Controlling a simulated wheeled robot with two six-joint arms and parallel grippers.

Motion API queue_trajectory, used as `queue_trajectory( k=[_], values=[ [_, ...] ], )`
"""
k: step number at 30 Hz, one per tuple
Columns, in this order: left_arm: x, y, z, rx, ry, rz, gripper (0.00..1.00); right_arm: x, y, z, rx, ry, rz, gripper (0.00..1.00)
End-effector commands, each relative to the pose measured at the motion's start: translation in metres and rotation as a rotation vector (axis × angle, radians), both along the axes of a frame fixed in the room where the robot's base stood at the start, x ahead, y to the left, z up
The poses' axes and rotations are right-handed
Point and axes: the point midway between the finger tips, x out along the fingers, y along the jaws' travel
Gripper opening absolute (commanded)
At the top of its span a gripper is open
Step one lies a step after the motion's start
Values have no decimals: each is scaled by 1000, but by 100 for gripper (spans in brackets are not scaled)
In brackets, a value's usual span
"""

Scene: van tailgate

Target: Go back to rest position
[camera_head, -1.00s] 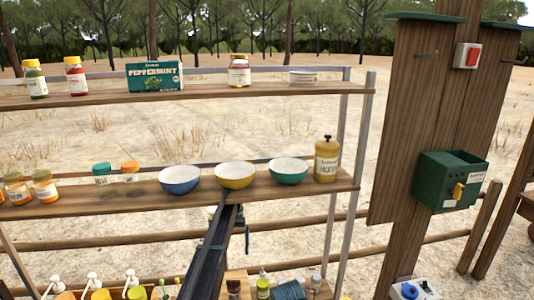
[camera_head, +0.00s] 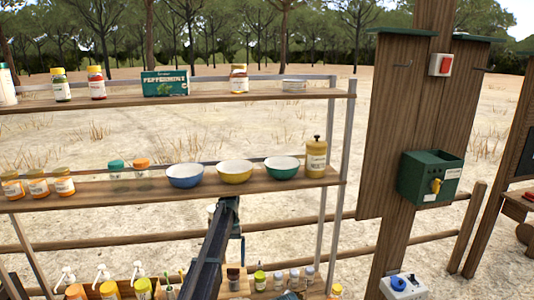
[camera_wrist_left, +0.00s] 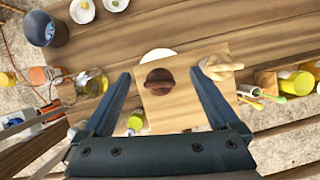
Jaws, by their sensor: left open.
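My right gripper is not seen in either view.
The middle shelf (camera_head: 120,192) holds a blue bowl (camera_head: 185,180), a yellow bowl (camera_head: 235,180), a green bowl (camera_head: 281,172), a mustard-coloured bottle (camera_head: 316,158) and jars. The lower shelf holds bottles. A wooden post with a green box (camera_head: 412,185) stands at right.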

Motion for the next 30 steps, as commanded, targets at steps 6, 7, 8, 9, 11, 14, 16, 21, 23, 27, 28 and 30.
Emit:
queue_trajectory(
  k=[6,7,8,9,11,14,16,21,23,27,28,30],
  values=[
    [-27,-11,-14,4,-19,-22,95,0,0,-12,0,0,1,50],
    [-31,-13,-16,5,-23,-26,95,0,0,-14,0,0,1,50],
    [-35,-14,-18,6,-27,-29,95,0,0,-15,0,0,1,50],
    [-40,-17,-20,7,-31,-35,95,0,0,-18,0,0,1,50],
    [-49,-20,-25,8,-38,-43,95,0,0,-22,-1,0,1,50],
    [-68,-27,-34,12,-54,-60,95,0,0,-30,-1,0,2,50],
    [-88,-34,-44,15,-70,-77,95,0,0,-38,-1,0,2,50],
    [-147,-50,-71,24,-117,-129,95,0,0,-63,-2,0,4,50],
    [-174,-56,-84,27,-140,-153,95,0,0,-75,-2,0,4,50],
    [-256,-68,-122,35,-209,-230,95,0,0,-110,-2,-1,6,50],
    [-274,-69,-130,36,-225,-248,95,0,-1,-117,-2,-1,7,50],
    [-310,-71,-145,40,-261,-285,95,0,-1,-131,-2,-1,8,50]
  ],
)
